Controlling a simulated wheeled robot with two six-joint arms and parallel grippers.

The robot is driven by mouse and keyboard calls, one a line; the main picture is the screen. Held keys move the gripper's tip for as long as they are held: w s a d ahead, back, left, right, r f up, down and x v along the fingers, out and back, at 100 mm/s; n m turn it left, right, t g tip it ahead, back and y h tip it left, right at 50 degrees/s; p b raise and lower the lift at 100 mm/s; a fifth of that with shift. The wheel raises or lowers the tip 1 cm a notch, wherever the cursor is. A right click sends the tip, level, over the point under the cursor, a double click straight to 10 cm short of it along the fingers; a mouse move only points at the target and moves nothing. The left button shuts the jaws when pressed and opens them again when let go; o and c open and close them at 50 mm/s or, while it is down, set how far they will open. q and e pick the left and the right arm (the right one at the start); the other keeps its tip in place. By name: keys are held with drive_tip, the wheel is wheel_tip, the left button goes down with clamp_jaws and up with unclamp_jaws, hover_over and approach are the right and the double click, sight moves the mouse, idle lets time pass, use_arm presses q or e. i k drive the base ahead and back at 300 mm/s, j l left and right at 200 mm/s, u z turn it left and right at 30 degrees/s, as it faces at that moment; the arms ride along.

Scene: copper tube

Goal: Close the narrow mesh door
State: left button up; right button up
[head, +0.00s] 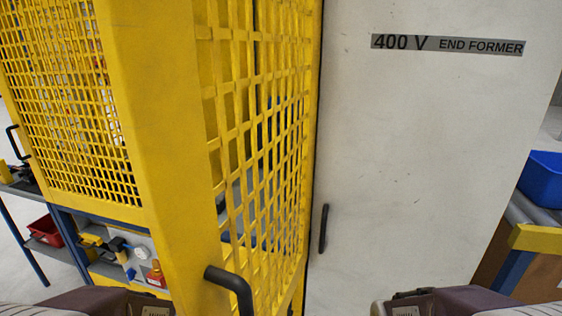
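A yellow mesh door (213,142) stands close in front of me and is seen at a steep slant. Its near side is at the left of the mesh, and its far side runs back to the white cabinet. A black bar handle (232,285) sits low on its near side. I cannot tell from this view exactly how far it stands open. My two arms show only as purple-grey parts at the bottom left and bottom right corners. Neither gripper's fingertips are in view, and nothing of mine is seen touching the door.
A white cabinet (430,150) labelled "400 V END FORMER", with a black handle (323,228), stands at right. Another yellow mesh panel (72,95) is at left, above a shelf unit with small items. A red bin (46,231) and a blue bin (543,178) stand at the sides.

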sight(149, 47)
drive_tip(key=k+u, duration=0.1)
drive_tip(key=k, duration=0.15)
drive_tip(key=k+l+u, duration=0.1)
drive_tip(key=l, duration=0.25)
drive_tip(key=k+l+u, duration=0.25)
drive_tip(key=k+l, duration=0.15)
drive_tip(key=l, duration=0.2)
drive_tip(key=l+u, duration=0.2)
drive_tip(key=l, duration=0.3)
